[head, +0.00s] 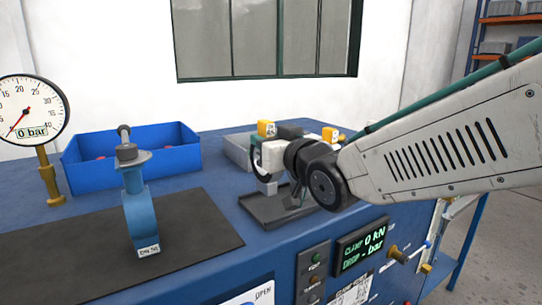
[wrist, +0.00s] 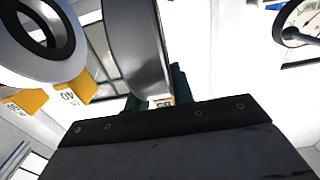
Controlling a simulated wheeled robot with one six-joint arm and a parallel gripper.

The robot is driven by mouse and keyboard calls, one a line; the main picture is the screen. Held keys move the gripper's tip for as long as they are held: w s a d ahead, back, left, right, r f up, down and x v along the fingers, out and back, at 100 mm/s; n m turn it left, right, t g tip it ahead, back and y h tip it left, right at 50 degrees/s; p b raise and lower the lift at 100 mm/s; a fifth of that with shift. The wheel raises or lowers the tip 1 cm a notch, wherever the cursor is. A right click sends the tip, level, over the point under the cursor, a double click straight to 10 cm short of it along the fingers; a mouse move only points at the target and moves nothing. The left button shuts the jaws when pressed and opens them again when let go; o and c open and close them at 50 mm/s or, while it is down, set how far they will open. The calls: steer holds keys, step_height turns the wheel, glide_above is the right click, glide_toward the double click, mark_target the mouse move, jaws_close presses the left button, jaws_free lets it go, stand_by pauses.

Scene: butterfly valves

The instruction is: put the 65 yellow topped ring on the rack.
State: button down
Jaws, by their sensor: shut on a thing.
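My gripper (wrist: 158,98) shows its green fingers close together in the wrist view, above a dark bracket. They are shut on a grey ring (wrist: 135,45), which is seen nearly edge-on. A small yellow patch with a label shows between the fingers; I cannot read its number. In the head view the held ring (head: 254,162) is a dark arc left of the wrist, partly hidden. Yellow-topped pieces (head: 266,129) stand behind my gripper at the rack, whose outline is mostly hidden. The wrist view shows a pale ring (wrist: 38,42) and a yellow top marked 40 (wrist: 70,88) close by.
A blue valve (head: 143,215) stands upright on a black mat (head: 195,235). A blue bin (head: 180,160) and a pressure gauge (head: 30,110) reading 0 bar are at the left. A dark tray (head: 275,214) lies below my gripper. A control panel (head: 360,248) fronts the bench.

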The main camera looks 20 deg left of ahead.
steer(key=shift+w+d, duration=0.15)
steer(key=shift+w, duration=0.2)
steer(key=shift+f, duration=1.75)
steer(key=c, duration=1.2)
jaws_free()
steer(key=shift+f, duration=0.2)
steer(key=shift+r, duration=0.2)
steer(key=v, duration=1.2)
